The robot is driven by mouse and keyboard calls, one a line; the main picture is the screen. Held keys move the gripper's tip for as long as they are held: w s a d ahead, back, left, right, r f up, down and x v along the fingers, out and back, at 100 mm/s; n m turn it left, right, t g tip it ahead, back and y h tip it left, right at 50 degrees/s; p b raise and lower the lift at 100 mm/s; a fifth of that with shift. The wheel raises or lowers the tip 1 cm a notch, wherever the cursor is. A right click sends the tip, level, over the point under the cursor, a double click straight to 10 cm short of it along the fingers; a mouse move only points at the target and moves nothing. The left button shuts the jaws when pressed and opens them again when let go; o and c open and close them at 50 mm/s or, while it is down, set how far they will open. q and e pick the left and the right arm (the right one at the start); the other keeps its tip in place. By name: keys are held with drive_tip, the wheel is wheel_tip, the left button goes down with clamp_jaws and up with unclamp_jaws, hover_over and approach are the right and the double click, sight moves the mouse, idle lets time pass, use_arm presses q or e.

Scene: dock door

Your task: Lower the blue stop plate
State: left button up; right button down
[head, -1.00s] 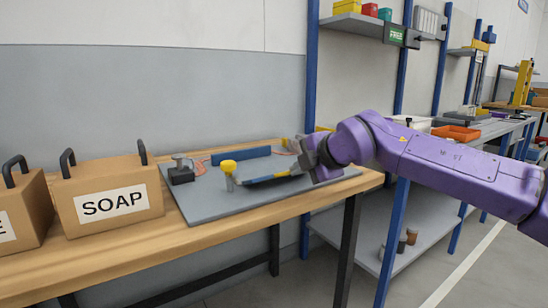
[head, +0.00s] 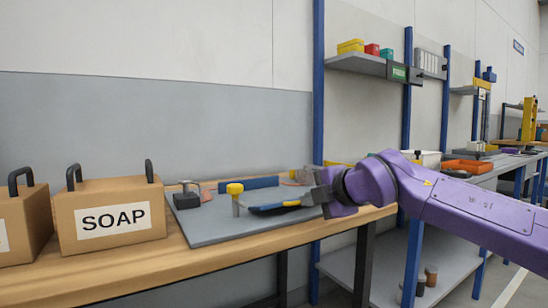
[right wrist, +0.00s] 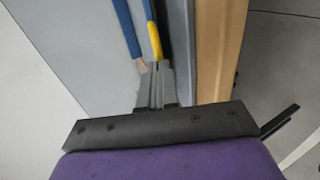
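The blue stop plate (head: 266,208) is a narrow blue bar with a yellow end, above the grey board (head: 215,232) on the bench. It lies close to level, beside a yellow-topped post (head: 235,189). My right gripper (head: 312,197) comes from the right at the plate's yellow end. In the right wrist view, the fingers (right wrist: 154,84) are close together around the base of the yellow end (right wrist: 155,40). The fingertips partly hide the grip. My left gripper is not in view.
A longer blue bar (head: 248,183) stands behind on the board, with a small dark clamp-like block (head: 187,199) to its left. A SOAP box (head: 108,215) and another box stand on the wooden bench (head: 160,264) at left. A blue rack post (head: 318,80) rises behind.

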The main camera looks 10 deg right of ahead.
drive_tip(key=shift+f, duration=0.1)
drive_tip(key=s+d+r+p, duration=0.3)
drive_tip(key=s+r+p, duration=0.1)
drive_tip(key=s+r, duration=0.3)
wheel_tip(320, 180, up, 3)
drive_tip(key=shift+s+f+p, duration=0.15)
drive_tip(key=shift+p, duration=0.15)
idle(0.3)
